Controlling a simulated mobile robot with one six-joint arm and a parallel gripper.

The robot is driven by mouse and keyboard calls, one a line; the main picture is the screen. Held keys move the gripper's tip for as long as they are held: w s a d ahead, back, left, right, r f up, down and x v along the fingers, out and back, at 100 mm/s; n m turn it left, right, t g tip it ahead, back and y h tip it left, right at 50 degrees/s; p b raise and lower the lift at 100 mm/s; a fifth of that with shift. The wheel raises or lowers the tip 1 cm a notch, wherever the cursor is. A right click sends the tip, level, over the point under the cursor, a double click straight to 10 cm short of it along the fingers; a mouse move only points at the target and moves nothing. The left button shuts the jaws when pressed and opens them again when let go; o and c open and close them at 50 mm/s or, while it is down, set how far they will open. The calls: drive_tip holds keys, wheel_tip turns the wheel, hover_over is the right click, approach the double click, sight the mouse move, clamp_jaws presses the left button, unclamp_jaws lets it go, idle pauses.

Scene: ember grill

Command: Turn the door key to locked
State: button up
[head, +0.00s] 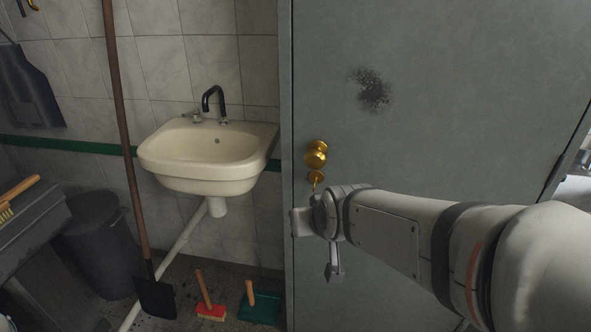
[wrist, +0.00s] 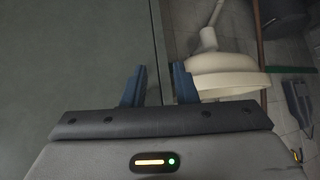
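The grey-green door (head: 440,100) fills the right side of the head view. It also shows on the left in the wrist view (wrist: 80,60). A round brass knob (head: 316,157) sits near the door's left edge. Just below it is the brass key (head: 316,179) at its lock, its lower part close to my arm's end and partly hard to make out. In the wrist view the two dark blue fingers of my gripper (wrist: 159,76) stand apart with nothing seen between them. The key does not show there. In the head view my wrist is just below the key.
A cream sink (head: 205,165) with a black tap is on the tiled wall left of the door. A long-handled shovel (head: 155,297), a red brush (head: 210,310), a green dustpan (head: 259,308) and a dark bin (head: 100,240) are at the left, low down.

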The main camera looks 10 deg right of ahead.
drive_tip(key=w+f+m+t+h+b, duration=0.25)
drive_tip(key=w+f+t+b, duration=0.35)
drive_tip(key=w+t+b, duration=0.65)
drive_tip(key=w+d+r+h+b, duration=0.1)
drive_tip(key=h+b, duration=0.1)
drive_tip(key=w+d+m+h+b, duration=0.1)
drive_tip(key=b, duration=0.1)
drive_tip(key=w+d+r+h+b, duration=0.1)
drive_tip(key=w+d+h+b, duration=0.1)
drive_tip(key=shift+r+m+t+h, duration=0.25)
drive_tip(key=shift+r+m+h, duration=0.1)
drive_tip(key=shift+c, duration=0.3)
clamp_jaws()
